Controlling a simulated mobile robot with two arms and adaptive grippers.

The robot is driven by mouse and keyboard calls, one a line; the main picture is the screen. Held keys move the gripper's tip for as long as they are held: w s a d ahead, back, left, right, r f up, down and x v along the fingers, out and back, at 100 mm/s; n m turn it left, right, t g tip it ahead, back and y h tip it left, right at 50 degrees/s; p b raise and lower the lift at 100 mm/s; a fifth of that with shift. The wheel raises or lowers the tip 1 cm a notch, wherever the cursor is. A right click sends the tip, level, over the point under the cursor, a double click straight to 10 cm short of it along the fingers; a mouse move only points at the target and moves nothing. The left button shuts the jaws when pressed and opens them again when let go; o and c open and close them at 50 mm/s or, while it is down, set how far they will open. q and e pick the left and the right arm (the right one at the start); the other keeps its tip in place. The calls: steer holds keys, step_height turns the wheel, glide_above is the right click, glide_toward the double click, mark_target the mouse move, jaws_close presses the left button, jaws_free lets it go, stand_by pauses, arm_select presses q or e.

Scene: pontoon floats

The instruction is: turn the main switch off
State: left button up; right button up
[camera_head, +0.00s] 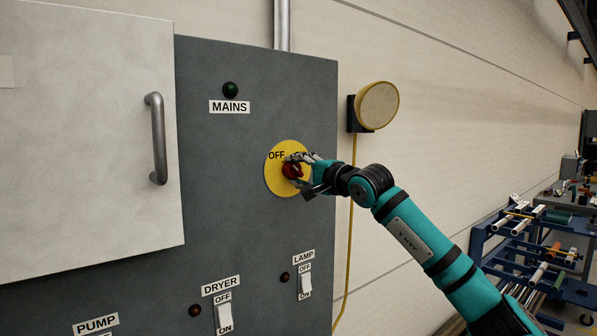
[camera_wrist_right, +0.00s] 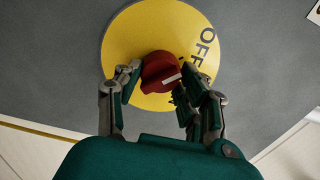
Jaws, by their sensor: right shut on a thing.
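The main switch is a red rotary knob (camera_head: 290,171) on a round yellow plate (camera_head: 273,183) marked OFF at its upper left, on the grey cabinet. My right gripper (camera_head: 298,171) is shut on the knob, with a finger on either side. In the right wrist view, the red knob (camera_wrist_right: 158,68) sits between the fingers of the gripper (camera_wrist_right: 160,77), on the yellow plate (camera_wrist_right: 135,38). A white mark on the knob faces the right finger, below the OFF lettering. That finger hides part of the plate. My left gripper is not in view.
A dark green MAINS lamp (camera_head: 230,89) is above the switch. DRYER (camera_head: 224,318) and LAMP (camera_head: 305,285) rocker switches are below. A white cabinet door (camera_head: 80,130) with a handle stands at left. A round lamp (camera_head: 377,105) with a yellow cable hangs at right.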

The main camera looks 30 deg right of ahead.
stand_by(0.3)
steer(key=o, duration=1.2)
steer(key=shift+c, duration=0.2)
steer(key=s, duration=1.2)
steer(key=shift+d, duration=0.45)
